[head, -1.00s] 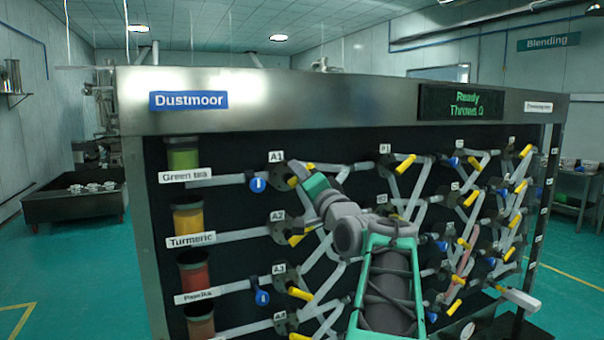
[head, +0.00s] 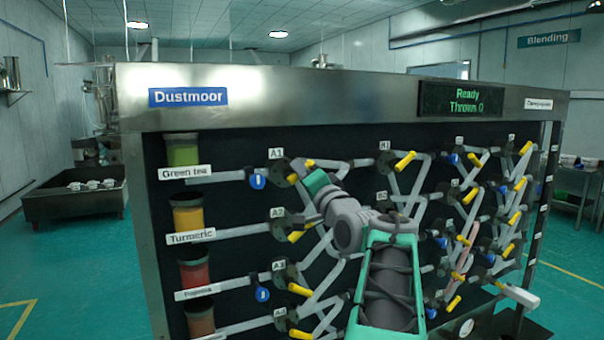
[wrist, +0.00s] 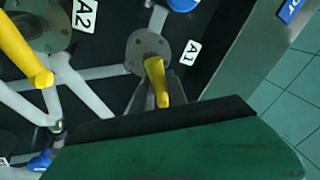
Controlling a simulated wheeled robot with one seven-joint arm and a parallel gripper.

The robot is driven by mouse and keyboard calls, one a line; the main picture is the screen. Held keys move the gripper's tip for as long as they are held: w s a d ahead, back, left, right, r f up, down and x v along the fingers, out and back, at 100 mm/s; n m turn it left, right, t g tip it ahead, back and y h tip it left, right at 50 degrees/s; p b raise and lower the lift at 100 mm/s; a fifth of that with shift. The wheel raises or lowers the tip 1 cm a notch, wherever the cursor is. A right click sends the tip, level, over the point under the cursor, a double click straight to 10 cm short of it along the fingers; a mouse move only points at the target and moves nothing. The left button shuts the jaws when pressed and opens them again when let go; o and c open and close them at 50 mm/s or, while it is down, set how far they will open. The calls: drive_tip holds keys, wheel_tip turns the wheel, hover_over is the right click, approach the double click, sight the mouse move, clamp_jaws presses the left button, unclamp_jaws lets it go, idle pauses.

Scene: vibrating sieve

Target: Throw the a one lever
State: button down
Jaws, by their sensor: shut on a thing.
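The A1 lever (wrist: 155,78) has a yellow handle on a grey round hub, beside the white A1 label (wrist: 187,52) in the wrist view. My gripper (wrist: 158,92) is shut on this handle, with grey fingers on both sides of it. In the head view my gripper (head: 301,175) is at the top left hub, just below and right of the A1 label (head: 276,153). It hides part of the lever there. The display (head: 461,100) on the frame reads "Ready" and "Thrown 0".
The A2 lever (wrist: 22,50) is close by in the wrist view. Several more yellow levers, blue tags and grey pipes cover the panel to the right. Coloured jars, such as green tea (head: 183,154), line its left.

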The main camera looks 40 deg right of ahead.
drive_tip(key=shift+f+m, duration=0.1)
drive_tip(key=shift+m, duration=0.2)
drive_tip(key=m, duration=0.2)
drive_tip(key=m+h+p, duration=0.1)
drive_tip(key=m, duration=0.2)
drive_tip(key=f+m+g+h, duration=0.1)
drive_tip(key=m, duration=0.1)
drive_tip(key=shift+m, duration=0.4)
drive_tip(key=m, duration=0.2)
drive_tip(key=m+g+h+p, duration=0.1)
drive_tip(key=m, duration=0.1)
drive_tip(key=shift+f, duration=0.35)
drive_tip(key=shift+a+f+m+g, duration=0.15)
drive_tip(key=shift+m+g, duration=0.1)
drive_tip(key=shift+m, duration=0.7)
drive_tip(key=shift+d+f+m+g, duration=0.15)
drive_tip(key=shift+m+g, duration=0.1)
drive_tip(key=shift+m, duration=0.7)
drive_tip(key=shift+a+m, duration=0.1)
drive_tip(key=shift+m, duration=0.2)
drive_tip(key=c, duration=1.3)
unclamp_jaws()
drive_tip(key=shift+h, duration=0.3)
